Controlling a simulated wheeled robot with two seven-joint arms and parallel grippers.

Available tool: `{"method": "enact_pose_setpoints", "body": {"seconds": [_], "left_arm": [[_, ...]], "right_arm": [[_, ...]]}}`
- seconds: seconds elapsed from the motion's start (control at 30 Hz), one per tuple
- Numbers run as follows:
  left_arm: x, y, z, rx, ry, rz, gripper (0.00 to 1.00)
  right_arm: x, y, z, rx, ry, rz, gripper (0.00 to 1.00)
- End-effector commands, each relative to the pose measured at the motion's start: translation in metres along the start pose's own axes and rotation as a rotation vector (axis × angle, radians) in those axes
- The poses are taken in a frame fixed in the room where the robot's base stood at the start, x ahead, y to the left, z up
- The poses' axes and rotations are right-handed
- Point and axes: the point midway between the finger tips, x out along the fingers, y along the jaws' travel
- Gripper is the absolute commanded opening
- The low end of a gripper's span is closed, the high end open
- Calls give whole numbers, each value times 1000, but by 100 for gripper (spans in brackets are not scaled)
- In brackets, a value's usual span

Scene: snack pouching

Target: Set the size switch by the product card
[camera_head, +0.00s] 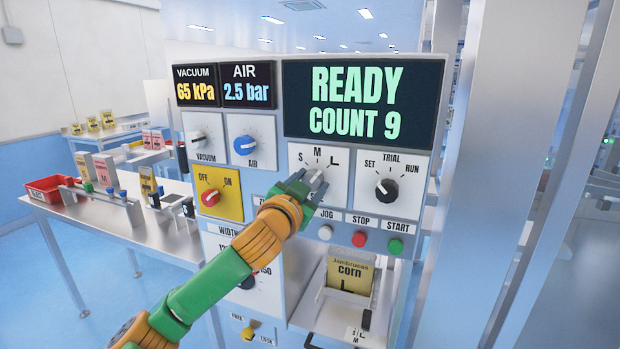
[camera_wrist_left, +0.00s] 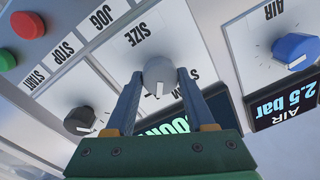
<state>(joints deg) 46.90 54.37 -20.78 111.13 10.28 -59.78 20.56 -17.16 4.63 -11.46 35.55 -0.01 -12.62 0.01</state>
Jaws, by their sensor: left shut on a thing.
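The size switch is a grey knob (camera_wrist_left: 159,76) on a white plate marked SIZE, with S, M and L around it in the head view. Its pointer line appears to aim up the panel, toward M. My left gripper (camera_head: 308,186) has its two fingers on either side of the knob and is shut on it; it also shows in the wrist view (camera_wrist_left: 162,100). In the head view the gripper hides the knob's lower part. A yellow card or pouch (camera_head: 350,275) reading "corn" stands in a bay below the buttons. My right gripper is not in view.
A mode knob (camera_head: 386,189) marked SET, TRIAL and RUN sits right of the size plate. Jog (camera_head: 325,232), stop (camera_head: 359,239) and start (camera_head: 396,246) buttons lie just below. The display (camera_head: 363,100) reads READY, COUNT 9. A side table (camera_head: 120,225) stands left.

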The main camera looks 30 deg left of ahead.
Motion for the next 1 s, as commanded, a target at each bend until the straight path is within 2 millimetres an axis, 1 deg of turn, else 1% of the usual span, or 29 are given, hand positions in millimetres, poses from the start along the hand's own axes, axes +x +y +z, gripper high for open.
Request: {"method": "enact_pose_setpoints", "body": {"seconds": [0.03,0.2,0.4,0.93,0.97,1.0], "left_arm": [[0,-1,-1,26,-1,0,0],[0,-1,-1,109,3,-1,0],[0,0,0,164,4,0,0],[0,0,0,185,5,-1,0],[0,0,0,185,5,-1,62],[0,0,0,185,5,-1,73]], "right_arm": [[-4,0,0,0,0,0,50],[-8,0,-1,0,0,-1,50],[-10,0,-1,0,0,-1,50],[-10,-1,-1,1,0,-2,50],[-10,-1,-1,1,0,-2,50],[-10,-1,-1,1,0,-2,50]]}}
